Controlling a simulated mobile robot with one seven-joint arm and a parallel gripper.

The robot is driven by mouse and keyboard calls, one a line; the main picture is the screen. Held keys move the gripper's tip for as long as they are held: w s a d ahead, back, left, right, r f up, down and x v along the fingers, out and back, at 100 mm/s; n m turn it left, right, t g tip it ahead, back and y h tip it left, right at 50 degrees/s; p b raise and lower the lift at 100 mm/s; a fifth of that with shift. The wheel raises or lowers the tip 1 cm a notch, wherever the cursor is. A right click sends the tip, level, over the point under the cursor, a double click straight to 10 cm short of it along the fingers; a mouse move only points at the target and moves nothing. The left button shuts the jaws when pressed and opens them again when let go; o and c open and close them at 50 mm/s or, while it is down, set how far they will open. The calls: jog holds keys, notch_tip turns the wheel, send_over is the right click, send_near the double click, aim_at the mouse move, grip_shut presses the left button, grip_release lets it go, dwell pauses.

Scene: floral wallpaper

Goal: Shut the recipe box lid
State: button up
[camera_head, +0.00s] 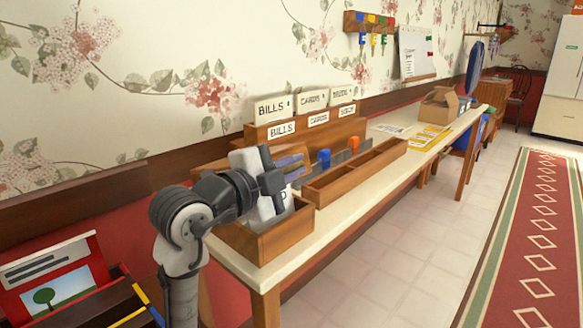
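A small open-topped wooden box (262,243) sits at the near left end of the cream desk and may be the recipe box.
A long wooden tray (355,173) and a sorter with labelled cards (282,131) stand close to the right and behind. A cardboard box (439,106) is farther along the desk (335,215). A red picture panel (52,275) is at lower left.

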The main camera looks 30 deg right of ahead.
jog(key=o, duration=0.5)
jog(key=shift+c, duration=0.2)
jog(key=v, duration=1.4)
jog(key=shift+d, duration=0.1)
